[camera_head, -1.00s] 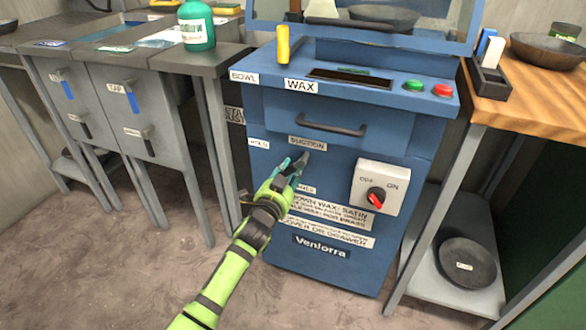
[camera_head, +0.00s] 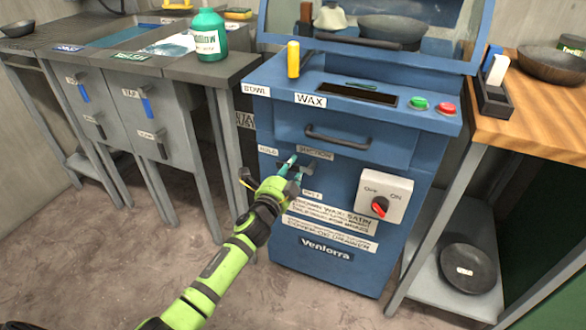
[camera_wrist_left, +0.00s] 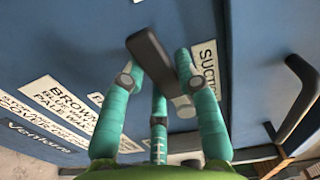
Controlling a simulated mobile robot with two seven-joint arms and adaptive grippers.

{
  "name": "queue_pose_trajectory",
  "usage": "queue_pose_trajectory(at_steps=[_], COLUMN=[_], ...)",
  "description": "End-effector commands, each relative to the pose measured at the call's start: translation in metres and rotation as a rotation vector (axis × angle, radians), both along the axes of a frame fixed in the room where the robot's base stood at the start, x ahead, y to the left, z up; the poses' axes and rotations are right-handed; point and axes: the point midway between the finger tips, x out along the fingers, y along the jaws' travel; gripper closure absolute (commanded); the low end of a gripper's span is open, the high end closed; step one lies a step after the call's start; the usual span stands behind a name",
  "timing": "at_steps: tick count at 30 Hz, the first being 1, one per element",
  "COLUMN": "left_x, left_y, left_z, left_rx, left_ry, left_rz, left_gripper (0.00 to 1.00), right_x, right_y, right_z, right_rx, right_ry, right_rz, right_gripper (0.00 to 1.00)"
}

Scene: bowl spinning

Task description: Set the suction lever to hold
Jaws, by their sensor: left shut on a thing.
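The suction lever (camera_wrist_left: 154,62) is a dark bar with a grey round end in the left wrist view. It sits on the blue machine front beside the SUCTION label (camera_head: 315,152), which also shows in the wrist view (camera_wrist_left: 206,72). My left gripper (camera_head: 290,168) is shut on the lever, with teal fingers (camera_wrist_left: 160,85) on both sides of it. A HOLD label (camera_head: 268,151) is left of the gripper, and another label (camera_head: 312,194) is below right. In the head view the fingers hide much of the lever. My right gripper is not in view.
The blue machine (camera_head: 285,225) has a drawer handle (camera_head: 338,138) above the lever and an OFF/ON switch box (camera_head: 384,195) to the right. A grey cabinet (camera_head: 115,110) stands left, a wooden table (camera_head: 540,112) right. The floor in front is clear.

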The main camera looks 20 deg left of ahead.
Motion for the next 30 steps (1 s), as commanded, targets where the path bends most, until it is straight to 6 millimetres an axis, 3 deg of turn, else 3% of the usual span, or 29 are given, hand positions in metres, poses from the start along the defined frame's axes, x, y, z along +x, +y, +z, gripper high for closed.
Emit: queue_pose_trajectory(at_steps=[10,24,25,26,27,30], left_x=[0.001,0.002,0.002,0.002,0.002,0.001], left_y=[0.001,0.002,0.002,0.002,0.002,0.002], left_z=[0.010,0.011,0.011,0.012,0.012,0.010], left_rx=[0.113,0.135,0.136,0.136,0.135,0.132], left_ry=[-0.011,-0.015,-0.015,-0.015,-0.015,-0.012], left_rz=[0.001,0.001,0.001,0.001,0.001,0.002], left_gripper=[1.00,1.00,0.65,0.53,0.43,0.43], right_x=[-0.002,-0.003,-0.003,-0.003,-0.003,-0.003], right_y=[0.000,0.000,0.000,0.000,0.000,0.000], right_z=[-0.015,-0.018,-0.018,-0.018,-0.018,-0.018], right_rx=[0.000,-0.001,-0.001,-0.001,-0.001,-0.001], right_ry=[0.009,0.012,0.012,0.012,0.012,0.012], right_rz=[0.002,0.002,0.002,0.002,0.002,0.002], right_gripper=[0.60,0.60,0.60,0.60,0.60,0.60])
